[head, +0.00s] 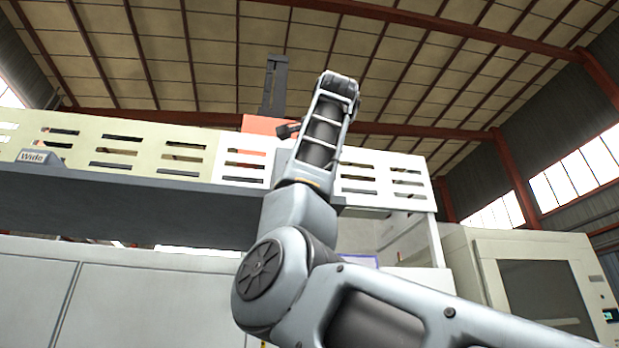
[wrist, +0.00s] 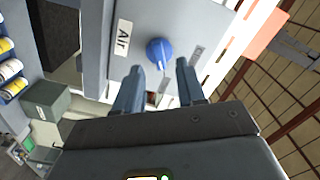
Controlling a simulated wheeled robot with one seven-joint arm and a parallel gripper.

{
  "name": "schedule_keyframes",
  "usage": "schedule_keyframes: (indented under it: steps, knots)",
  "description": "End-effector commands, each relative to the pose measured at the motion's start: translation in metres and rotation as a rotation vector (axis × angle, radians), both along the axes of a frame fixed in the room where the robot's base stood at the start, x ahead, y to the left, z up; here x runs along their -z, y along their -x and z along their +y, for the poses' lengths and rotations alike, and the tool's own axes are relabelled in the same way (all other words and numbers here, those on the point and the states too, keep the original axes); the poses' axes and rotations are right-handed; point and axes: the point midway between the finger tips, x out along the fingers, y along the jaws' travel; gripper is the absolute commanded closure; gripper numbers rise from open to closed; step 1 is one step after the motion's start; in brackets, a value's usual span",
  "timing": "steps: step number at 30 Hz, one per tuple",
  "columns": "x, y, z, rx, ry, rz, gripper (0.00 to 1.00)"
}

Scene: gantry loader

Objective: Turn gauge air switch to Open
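The gauge air switch (wrist: 160,52) is a round blue knob on a grey panel (wrist: 190,18), in the upper middle of the wrist view. A white label reading "Air" (wrist: 123,38) is to its left. My gripper (wrist: 160,77) is open, with its two blue-grey fingers apart. The knob shows just beyond the fingertips, between them in the picture, and nothing is held. Whether a finger touches the knob cannot be told. The knob's small position markings are too blurred to read. In the head view my arm hides the switch, and my gripper's fingers are not visible there.
A long slotted gantry cover (head: 110,148) runs across the head view, with an orange-red part (head: 262,126) behind my arm. A white machine cabinet (head: 540,280) with a dark window stands at the right. Yellow and white cylinders (wrist: 8,70) on a blue rack show at the wrist view's left.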

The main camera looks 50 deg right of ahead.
Motion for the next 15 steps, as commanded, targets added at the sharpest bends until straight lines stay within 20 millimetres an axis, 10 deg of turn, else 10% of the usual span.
schedule_keyframes:
  steps: [15]
  knots:
    - [0.001,0.038,0.025,0.001,0.000,0.000,0.61]
